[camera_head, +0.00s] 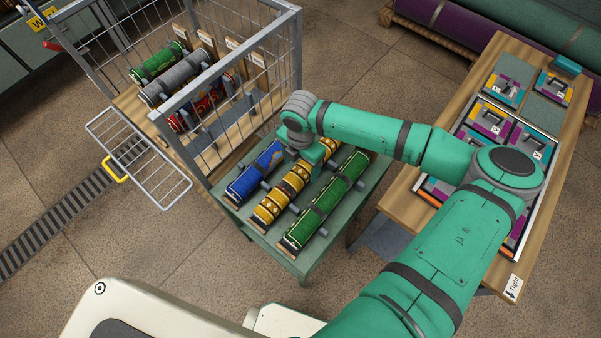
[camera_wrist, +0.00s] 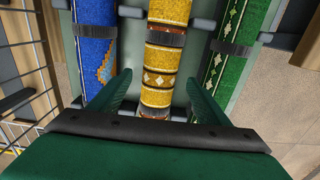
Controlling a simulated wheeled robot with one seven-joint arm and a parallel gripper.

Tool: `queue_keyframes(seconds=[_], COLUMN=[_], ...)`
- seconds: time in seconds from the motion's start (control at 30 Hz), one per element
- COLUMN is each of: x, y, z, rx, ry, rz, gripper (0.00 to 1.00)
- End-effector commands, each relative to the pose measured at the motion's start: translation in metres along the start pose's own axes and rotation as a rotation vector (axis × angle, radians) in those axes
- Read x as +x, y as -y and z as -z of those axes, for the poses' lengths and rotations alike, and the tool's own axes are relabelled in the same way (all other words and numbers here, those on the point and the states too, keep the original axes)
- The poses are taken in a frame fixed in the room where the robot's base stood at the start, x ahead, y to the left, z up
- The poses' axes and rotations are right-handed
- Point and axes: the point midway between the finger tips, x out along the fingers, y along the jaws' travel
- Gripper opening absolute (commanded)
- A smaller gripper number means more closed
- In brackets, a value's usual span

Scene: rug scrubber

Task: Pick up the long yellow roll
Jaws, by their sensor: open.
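The long yellow roll (camera_head: 270,209) lies on a small green table between a blue roll (camera_head: 241,186) and a green roll (camera_head: 318,216). It has dark bands and pale diamonds. My gripper (camera_head: 316,163) is over its middle in the head view and hides part of it. In the wrist view my gripper (camera_wrist: 158,80) is open, with one finger on each side of the yellow roll (camera_wrist: 158,98). The blue roll (camera_wrist: 97,62) is left of the fingers and the green roll (camera_wrist: 230,55) is right.
A wire cage cart (camera_head: 232,121) with green, grey and red rolls stands close on the left, its gate (camera_head: 140,160) open. A wooden table (camera_head: 404,198) with colourful samples stands right, under my arm. Dark supports separate the rolls on the green table (camera_head: 302,264).

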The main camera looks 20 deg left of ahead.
Motion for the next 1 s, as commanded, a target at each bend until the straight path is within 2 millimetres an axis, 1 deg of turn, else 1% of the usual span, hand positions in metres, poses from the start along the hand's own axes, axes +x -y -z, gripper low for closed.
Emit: queue_keyframes(seconds=[0.17,0.4,0.5,0.77,0.8,0.87,0.9,0.97,1.0], x=[0.011,0.044,0.052,0.055,0.055,0.055,0.054,0.054,0.054], y=[0.0,0.0,-0.001,0.0,0.0,0.0,0.0,0.0,0.0], z=[0.001,0.003,0.003,0.003,0.003,0.003,0.003,0.003,0.003], rx=[-0.001,-0.001,0.0,-0.001,-0.001,-0.001,-0.001,-0.001,-0.001], ry=[0.001,0.001,0.001,0.001,0.001,0.001,0.001,0.001,0.001], rz=[0.001,0.001,0.0,0.0,0.0,0.0,0.0,0.0,0.0], gripper=[0.7,0.7,0.7,0.7,0.66,0.51,0.42,0.27,0.18])
